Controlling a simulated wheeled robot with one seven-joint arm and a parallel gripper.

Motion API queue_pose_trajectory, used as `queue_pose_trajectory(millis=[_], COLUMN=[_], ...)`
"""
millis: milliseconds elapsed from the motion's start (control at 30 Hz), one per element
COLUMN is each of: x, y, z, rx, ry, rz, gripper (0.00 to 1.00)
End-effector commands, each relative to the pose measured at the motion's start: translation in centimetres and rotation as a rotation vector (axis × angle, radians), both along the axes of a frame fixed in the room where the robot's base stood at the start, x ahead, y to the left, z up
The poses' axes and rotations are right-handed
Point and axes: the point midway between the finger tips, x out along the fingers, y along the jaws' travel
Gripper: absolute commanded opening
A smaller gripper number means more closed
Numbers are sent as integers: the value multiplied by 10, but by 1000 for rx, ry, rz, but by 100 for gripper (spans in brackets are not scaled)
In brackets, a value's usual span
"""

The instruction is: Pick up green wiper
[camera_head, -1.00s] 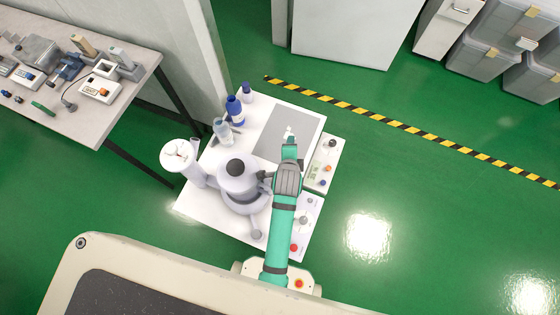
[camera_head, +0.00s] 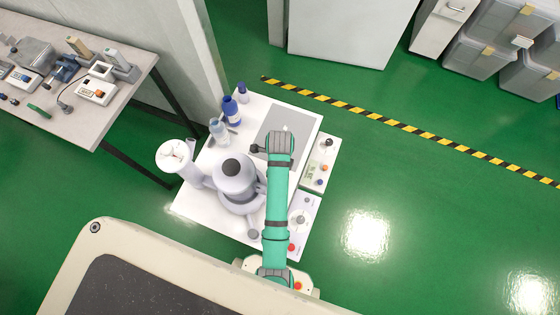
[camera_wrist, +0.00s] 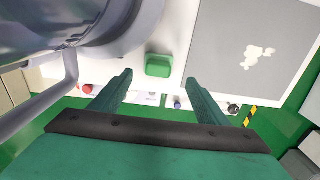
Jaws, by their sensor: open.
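The green wiper (camera_wrist: 158,66) is a small green block with a recessed top. In the wrist view it lies on the white table, beside the grey mat and close to the large grey machine. My gripper (camera_wrist: 158,86) is open and empty, and its two green fingers are spread wide. In that picture the wiper appears just beyond the fingertips, roughly between them; I cannot tell the height gap. In the head view my arm crosses over the table and hides the wiper and the fingers.
A grey machine (camera_head: 234,175) stands left of my arm on the white table (camera_head: 192,205). Bottles (camera_head: 219,131) stand at the back left. White bits lie on the grey mat (camera_wrist: 225,72). A control box (camera_head: 318,172) sits at the table's right edge.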

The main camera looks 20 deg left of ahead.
Motion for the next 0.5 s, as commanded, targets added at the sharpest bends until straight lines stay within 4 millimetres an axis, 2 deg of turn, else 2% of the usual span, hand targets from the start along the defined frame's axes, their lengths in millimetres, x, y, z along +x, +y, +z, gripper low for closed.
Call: queue_pose_trajectory(millis=[100, 367, 500], x=[0, -1, -5], y=[0, 0, 0], z=[-15, -32, -53], rx=[-1, 0, 0], ry=[1, -1, 1], rz=[0, 1, 1], gripper=[69, 69, 69])
